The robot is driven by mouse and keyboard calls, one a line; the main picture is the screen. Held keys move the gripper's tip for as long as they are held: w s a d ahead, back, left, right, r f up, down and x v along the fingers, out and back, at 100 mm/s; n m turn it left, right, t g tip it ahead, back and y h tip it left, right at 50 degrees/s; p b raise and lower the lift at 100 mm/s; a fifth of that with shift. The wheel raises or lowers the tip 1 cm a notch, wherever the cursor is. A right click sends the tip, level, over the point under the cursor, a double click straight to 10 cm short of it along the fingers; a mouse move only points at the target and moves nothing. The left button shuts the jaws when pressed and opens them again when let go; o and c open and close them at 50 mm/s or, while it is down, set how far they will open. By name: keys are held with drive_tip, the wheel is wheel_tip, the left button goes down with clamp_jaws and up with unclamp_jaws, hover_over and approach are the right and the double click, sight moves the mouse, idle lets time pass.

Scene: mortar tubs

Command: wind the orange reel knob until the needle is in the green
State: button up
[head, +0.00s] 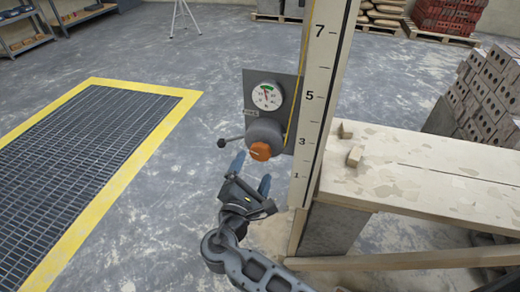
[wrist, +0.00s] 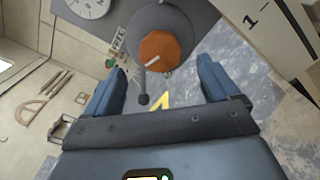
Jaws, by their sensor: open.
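The orange reel knob (head: 260,151) sits on the front of a grey reel housing (head: 262,131) on a dark panel. It also shows in the wrist view (wrist: 160,50), with a pale mark across its face. Above it is a round white dial (head: 266,96) with a green band at the top; its needle points up, near the green, but is too small to place exactly. In the wrist view the dial is cut off by the top edge. My gripper (head: 252,176) is open and empty just below and in front of the knob, its blue fingers apart from it.
A lever with a black ball (head: 222,143) sticks out left of the housing. A numbered post (head: 317,110) and yellow line stand right of the panel. A wooden bench (head: 420,180) is at right. A yellow-edged floor grate (head: 90,160) lies left.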

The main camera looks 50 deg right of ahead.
sight(259, 155)
drive_tip(key=x, duration=0.7)
drive_tip(key=shift+s+a, duration=0.1)
drive_tip(key=shift+c, duration=0.2)
drive_tip(key=c, duration=1)
drive_tip(key=shift+f+m+b, duration=0.35)
drive_tip(key=shift+m+b, duration=0.45)
drive_tip(key=shift+m, duration=0.1)
drive_tip(key=shift+m+b, duration=0.9)
drive_tip(key=shift+m, duration=0.1)
drive_tip(key=shift+r+m, duration=0.3)
drive_tip(key=shift+m, duration=0.3)
drive_tip(key=o, duration=1)
drive_tip(key=shift+o, duration=0.2)
drive_tip(key=shift+a, duration=0.1)
